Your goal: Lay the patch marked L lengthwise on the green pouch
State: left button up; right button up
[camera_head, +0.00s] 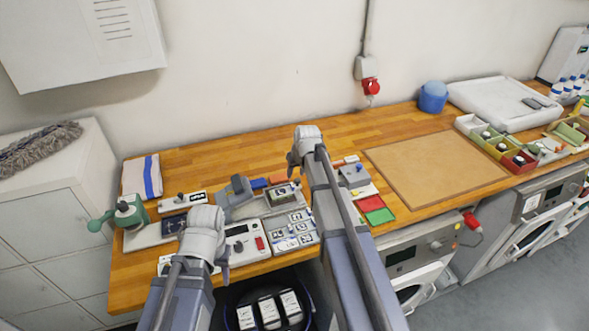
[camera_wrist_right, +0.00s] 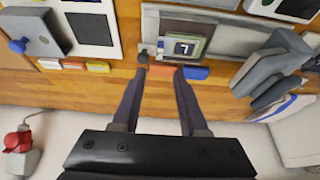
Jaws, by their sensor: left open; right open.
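The green pouch (camera_head: 284,203) lies flat in a grey press at the middle of the bench, and its olive edge shows in the right wrist view (camera_wrist_right: 203,46). On it lies a dark patch (camera_wrist_right: 186,48) with a white mark that looks like an L turned upside down in this view. Whether it is pressed down I cannot tell. My right gripper (camera_wrist_right: 161,72) is open and empty, its fingertips just beyond the pouch's back edge, near small orange and blue blocks. My left gripper (camera_head: 203,238) is open above the bench's front left.
A tray of several marked patches (camera_head: 291,231) lies in front of the press. A white scale-like device (camera_head: 246,243) stands left of it. Red and green pads (camera_head: 375,209) and a tan mat (camera_head: 437,170) lie to the right. The mat is clear.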

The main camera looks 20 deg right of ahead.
pick_arm(q)
notch_tip(320, 180, up, 2)
jog(key=shift+r+p, duration=0.15)
jog(key=shift+p, duration=0.5)
pick_arm(e)
jog(key=s+a+n+g, duration=0.1)
jog(key=s+a, duration=0.5)
jog(key=s, duration=0.4)
jog(key=s+a+n+g+h, duration=0.1)
jog(key=s+a+g, duration=0.1)
jog(key=s+a, duration=0.4)
jog(key=s+a+n+g, duration=0.1)
jog(key=s+a, duration=0.6)
jog(key=s, duration=0.6)
jog(key=shift+s+r+g, duration=0.3)
jog(key=shift+r+g, duration=0.1)
jog(key=shift+f, duration=0.1)
